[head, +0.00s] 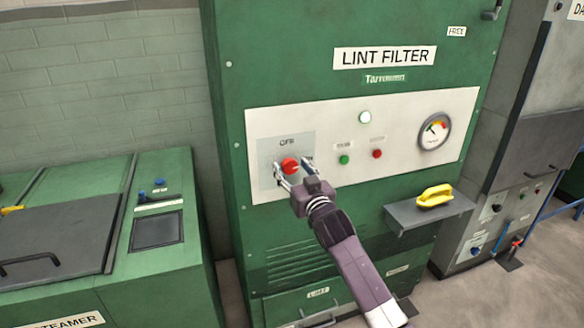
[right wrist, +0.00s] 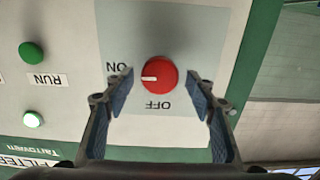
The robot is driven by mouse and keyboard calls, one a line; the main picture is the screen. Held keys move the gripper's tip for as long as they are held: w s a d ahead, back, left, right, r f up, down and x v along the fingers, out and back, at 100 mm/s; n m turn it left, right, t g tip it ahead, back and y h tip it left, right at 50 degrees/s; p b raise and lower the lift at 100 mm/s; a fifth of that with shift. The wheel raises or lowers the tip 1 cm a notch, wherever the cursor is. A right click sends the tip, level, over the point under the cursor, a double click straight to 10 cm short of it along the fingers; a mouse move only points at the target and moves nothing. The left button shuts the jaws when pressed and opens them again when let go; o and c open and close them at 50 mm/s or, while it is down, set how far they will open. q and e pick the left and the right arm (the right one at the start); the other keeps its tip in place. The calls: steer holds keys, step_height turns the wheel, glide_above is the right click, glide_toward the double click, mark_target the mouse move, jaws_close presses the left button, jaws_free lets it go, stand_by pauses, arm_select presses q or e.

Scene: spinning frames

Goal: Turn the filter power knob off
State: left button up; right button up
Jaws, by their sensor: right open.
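The red round filter power knob (head: 290,165) sits on a grey plate on the cream panel of the green LINT FILTER machine. It also shows in the right wrist view (right wrist: 160,72), which is upside down. There its white pointer line aims left, towards the ON label (right wrist: 117,66); the OFF label (right wrist: 158,104) is below the knob. My right gripper (head: 291,171) is open in front of the knob. In the wrist view its two blue-padded fingers stand on either side of the knob, with visible gaps. My left gripper is not in view.
Right of the knob are a green RUN button (head: 344,159), a red button (head: 377,154), a white lamp (head: 365,117) and a gauge (head: 434,131). A shelf (head: 408,216) with a yellow-handled tool (head: 435,195) juts out below. A green steamer (head: 175,245) stands left.

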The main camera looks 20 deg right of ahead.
steer(key=shift+w, duration=0.1)
steer(key=c, duration=1.1)
steer(key=shift+n, duration=0.4)
steer(key=n+p, duration=0.1)
steer(key=n, duration=0.2)
steer(key=shift+r+p, duration=0.1)
steer(key=shift+p, duration=0.25)
steer(key=n+p, duration=0.1)
steer(key=n, duration=0.3)
steer(key=shift+a+n, duration=0.15)
steer(key=shift+n, duration=0.15)
steer(key=n, duration=0.2)
steer(key=n+p, duration=0.1)
steer(key=n, duration=0.1)
steer(key=shift+f+n, duration=0.2)
steer(key=shift+n, duration=0.1)
steer(key=n+p, duration=0.1)
steer(key=n, duration=0.3)
steer(key=shift+a+f+n, duration=0.1)
steer(key=shift+n, duration=0.3)
